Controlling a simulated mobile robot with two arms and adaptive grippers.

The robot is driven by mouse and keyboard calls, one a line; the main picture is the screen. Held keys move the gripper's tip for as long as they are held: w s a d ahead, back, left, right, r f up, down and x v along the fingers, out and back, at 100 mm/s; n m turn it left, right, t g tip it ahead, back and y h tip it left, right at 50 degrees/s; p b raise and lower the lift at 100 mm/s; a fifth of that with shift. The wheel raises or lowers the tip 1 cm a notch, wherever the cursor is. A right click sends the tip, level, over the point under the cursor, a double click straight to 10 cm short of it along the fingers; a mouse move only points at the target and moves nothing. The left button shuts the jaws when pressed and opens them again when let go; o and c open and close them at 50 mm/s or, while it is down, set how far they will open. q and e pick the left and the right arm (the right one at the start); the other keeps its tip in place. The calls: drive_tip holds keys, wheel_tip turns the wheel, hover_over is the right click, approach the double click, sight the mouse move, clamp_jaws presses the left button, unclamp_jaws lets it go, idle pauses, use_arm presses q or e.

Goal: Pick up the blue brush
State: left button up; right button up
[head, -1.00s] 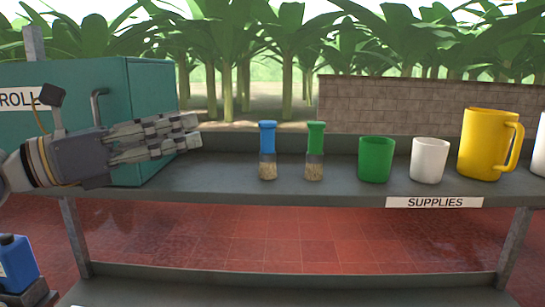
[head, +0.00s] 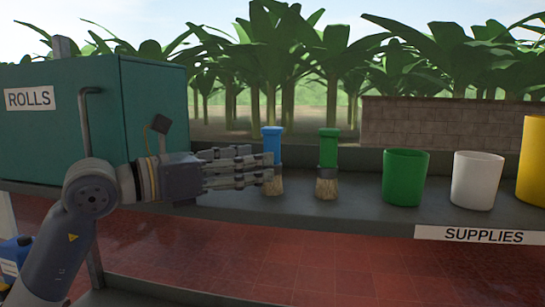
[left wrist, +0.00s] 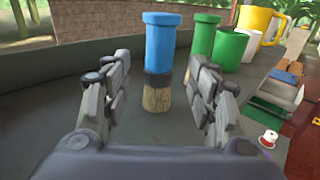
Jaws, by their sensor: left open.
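The blue brush (head: 272,147) stands upright on the shelf, bristles down, left of the green brush (head: 328,150). My left gripper (head: 270,172) reaches in from the left, its fingertips at the brush's lower part in the head view. In the left wrist view the blue brush (left wrist: 160,60) stands centred ahead, between the two spread fingers of my left gripper (left wrist: 161,75). The gripper is open, with visible space on both sides of the brush. The green brush also shows just behind and right of it in the left wrist view (left wrist: 202,40). My right gripper is not in view.
On the grey shelf (head: 365,216), a green cup (head: 404,178), a white cup (head: 476,180) and a yellow mug (head: 533,160) stand to the right. A teal cabinet labelled ROLLS (head: 60,130) stands at the left. A stone wall (head: 420,125) is behind.

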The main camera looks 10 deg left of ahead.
use_arm(q)
drive_tip(key=p+x, duration=0.1)
drive_tip(key=x, duration=0.1)
drive_tip(key=p+x, duration=0.2)
drive_tip(key=shift+w+d+f, duration=0.15)
drive_tip(key=shift+w+f, duration=0.05)
drive_tip(key=shift+w, duration=0.05)
drive_tip(key=shift+w+d+f, duration=0.15)
drive_tip(key=shift+w+d, duration=0.15)
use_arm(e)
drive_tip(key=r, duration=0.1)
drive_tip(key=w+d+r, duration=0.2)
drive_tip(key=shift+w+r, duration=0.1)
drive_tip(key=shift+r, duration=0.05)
use_arm(q)
drive_tip(key=c, duration=1.2)
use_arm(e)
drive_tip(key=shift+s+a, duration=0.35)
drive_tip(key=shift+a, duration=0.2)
